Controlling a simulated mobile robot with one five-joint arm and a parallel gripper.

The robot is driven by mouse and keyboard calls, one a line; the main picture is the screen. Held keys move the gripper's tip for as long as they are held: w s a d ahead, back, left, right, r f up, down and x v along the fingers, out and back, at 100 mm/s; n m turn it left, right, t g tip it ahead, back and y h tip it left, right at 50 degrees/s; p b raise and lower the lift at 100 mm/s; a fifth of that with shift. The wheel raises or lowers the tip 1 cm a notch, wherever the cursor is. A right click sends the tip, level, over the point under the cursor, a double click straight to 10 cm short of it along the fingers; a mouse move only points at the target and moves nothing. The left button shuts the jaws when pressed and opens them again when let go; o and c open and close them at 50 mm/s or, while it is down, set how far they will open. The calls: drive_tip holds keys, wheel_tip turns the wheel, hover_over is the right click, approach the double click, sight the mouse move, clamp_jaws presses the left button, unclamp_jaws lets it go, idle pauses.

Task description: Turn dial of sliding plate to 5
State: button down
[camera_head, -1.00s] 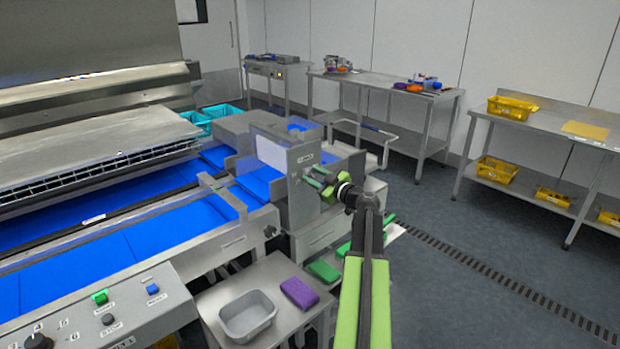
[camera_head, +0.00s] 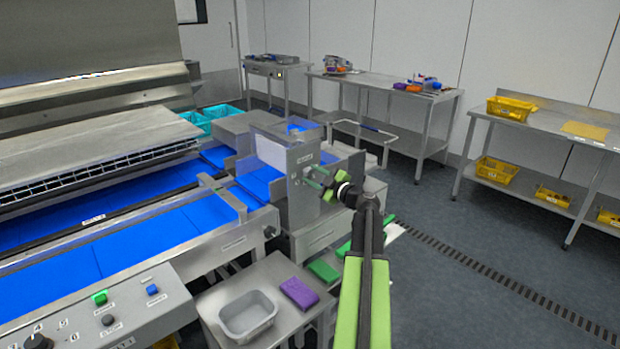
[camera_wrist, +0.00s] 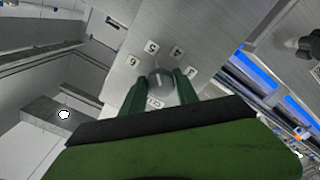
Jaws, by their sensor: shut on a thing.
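The dial (camera_wrist: 160,76) is a small round grey knob on a metal panel (camera_wrist: 215,38) in the wrist view. Labels 6, 5 and 4 are arranged around it, with another label to its right. A pale mark on the knob points roughly toward the 5 label (camera_wrist: 152,47). My gripper (camera_wrist: 161,84) is shut on the dial, with one dark green finger on each side. In the head view my gripper (camera_head: 318,182) is at the side face of the grey machine housing (camera_head: 304,203), and the dial is too small and covered to make out.
A blue conveyor (camera_head: 150,237) runs left of the housing. A grey tub (camera_head: 247,314) and a purple block (camera_head: 299,292) lie on a low table below. A control panel (camera_head: 120,310) is at the front left. The floor on the right is clear.

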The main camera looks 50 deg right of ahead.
drive_tip(key=c, duration=0.9)
unclamp_jaws()
drive_tip(key=shift+s, duration=0.1)
drive_tip(key=s, duration=1.1)
drive_tip(key=s+a, duration=0.1)
drive_tip(key=s, duration=0.5)
drive_tip(key=shift+s+a, duration=0.1)
